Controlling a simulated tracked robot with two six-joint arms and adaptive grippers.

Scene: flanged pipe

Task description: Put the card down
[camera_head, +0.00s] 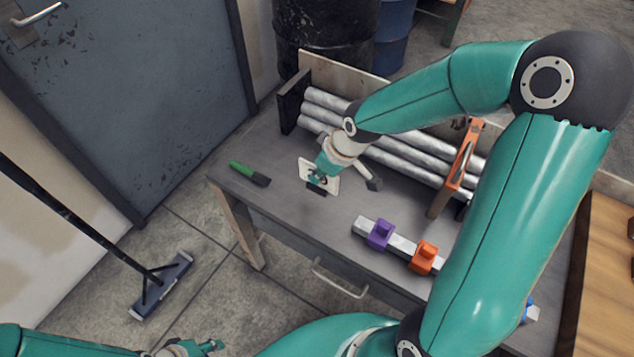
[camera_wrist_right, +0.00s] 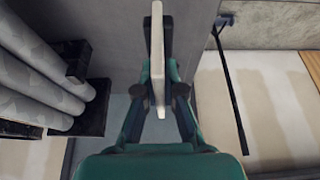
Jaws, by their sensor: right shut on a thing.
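The white card (camera_head: 306,171) is in my right gripper (camera_head: 320,178) over the left part of the grey workbench (camera_head: 290,215). My right gripper is shut on it. In the right wrist view the card (camera_wrist_right: 157,50) shows nearly edge-on, as a pale strip between the fingers of the right gripper (camera_wrist_right: 160,92). I cannot tell whether the card touches the bench top. My left gripper (camera_head: 190,348) shows at the bottom edge of the head view, low and away from the bench, partly cut off; its jaw state is unclear.
A green-handled tool (camera_head: 249,173) lies left of the card. Grey pipes (camera_head: 410,163) lie along the back. An orange clamp (camera_head: 461,160) stands to the right. A bar with a purple block (camera_head: 380,234) and an orange block (camera_head: 423,257) lies near the front edge.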

